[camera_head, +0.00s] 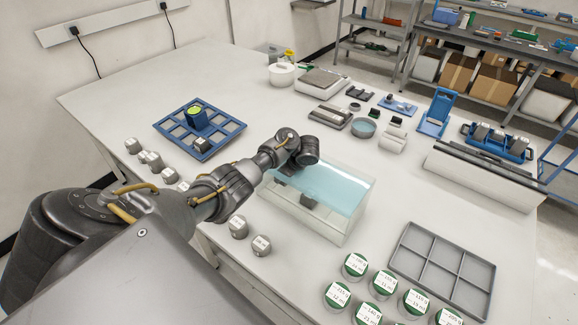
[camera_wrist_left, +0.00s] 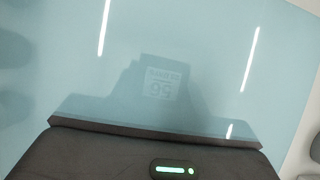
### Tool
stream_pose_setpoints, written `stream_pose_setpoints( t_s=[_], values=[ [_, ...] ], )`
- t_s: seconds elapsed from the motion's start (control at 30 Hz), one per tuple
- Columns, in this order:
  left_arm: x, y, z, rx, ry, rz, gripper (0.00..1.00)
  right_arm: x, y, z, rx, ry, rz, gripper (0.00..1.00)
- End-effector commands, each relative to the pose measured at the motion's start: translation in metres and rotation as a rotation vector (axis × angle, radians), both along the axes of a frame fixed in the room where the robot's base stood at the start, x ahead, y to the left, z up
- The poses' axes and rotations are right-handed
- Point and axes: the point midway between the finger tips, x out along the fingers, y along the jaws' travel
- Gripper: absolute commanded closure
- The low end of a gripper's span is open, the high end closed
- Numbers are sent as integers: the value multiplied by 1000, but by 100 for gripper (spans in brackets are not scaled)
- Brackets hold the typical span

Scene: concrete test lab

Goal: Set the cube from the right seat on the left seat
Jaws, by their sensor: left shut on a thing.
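A clear box with a pale blue see-through top (camera_head: 335,188) stands on the table. My left arm reaches over to the box's far side. In the left wrist view, my left gripper (camera_wrist_left: 162,72) shows as a dark shape through the blue pane. It is shut on the cube (camera_wrist_left: 160,88), a grey block with a printed label, seen dimly behind the pane. In the head view only a dark shape shows inside the box. I cannot make out the left and right seats. My right gripper is not in view.
A blue compartment tray (camera_head: 228,128) with a blue holder lies left of the box. Several small weights stand along the table's near left edge, two of them near the box (camera_head: 238,227). A grey divided tray (camera_head: 440,266) and several green-lidded jars (camera_head: 381,284) are at front right.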

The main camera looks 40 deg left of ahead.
Motion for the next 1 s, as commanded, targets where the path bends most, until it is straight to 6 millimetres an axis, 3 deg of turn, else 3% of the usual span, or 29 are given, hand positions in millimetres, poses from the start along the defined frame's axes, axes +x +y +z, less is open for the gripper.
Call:
stream_pose_setpoints(
  t_s=[0.33,1.0],
  values=[
    [-5,6,-27,1,-1,11,86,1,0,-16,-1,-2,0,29],
    [-5,7,-30,0,0,13,86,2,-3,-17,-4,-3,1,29]
  ],
)
